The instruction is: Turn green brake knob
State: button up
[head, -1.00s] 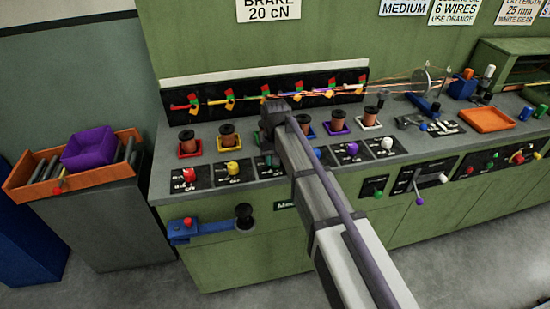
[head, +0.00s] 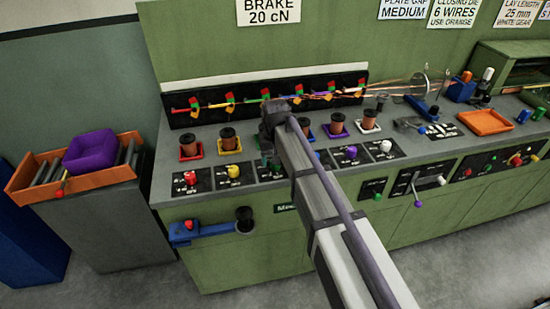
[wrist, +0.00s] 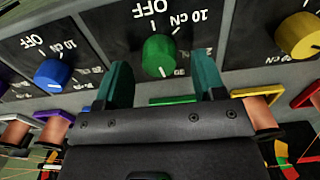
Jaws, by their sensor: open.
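The green brake knob (wrist: 159,54) sits on a black dial panel marked OFF and 10 cN. In the wrist view it lies between the two teal fingers of my gripper (wrist: 161,82), with a gap on each side. The fingers are open, and I cannot tell from this view how far down around the knob they reach. In the head view my arm hides the green knob, and my gripper (head: 272,155) shows only partly over its panel.
A blue knob (wrist: 53,74) and a yellow knob (wrist: 298,36) flank the green one. A red knob (head: 190,178), a purple knob (head: 351,151) and a white knob (head: 386,146) share the row. Copper spools in coloured trays stand close behind, such as one spool (head: 228,139).

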notch_tip(320, 180, up, 9)
jog(key=p, duration=0.7)
jog(key=shift+p, duration=0.4)
jog(key=shift+r, duration=0.1)
jog(key=s+d+m, duration=0.2)
jog(key=s+d, duration=1.7)
jog(key=s, duration=0.2)
jog(key=shift+d+m, duration=0.15)
jog(key=shift+m, duration=0.25)
jog(key=shift+o, duration=0.4)
dwell(0.3)
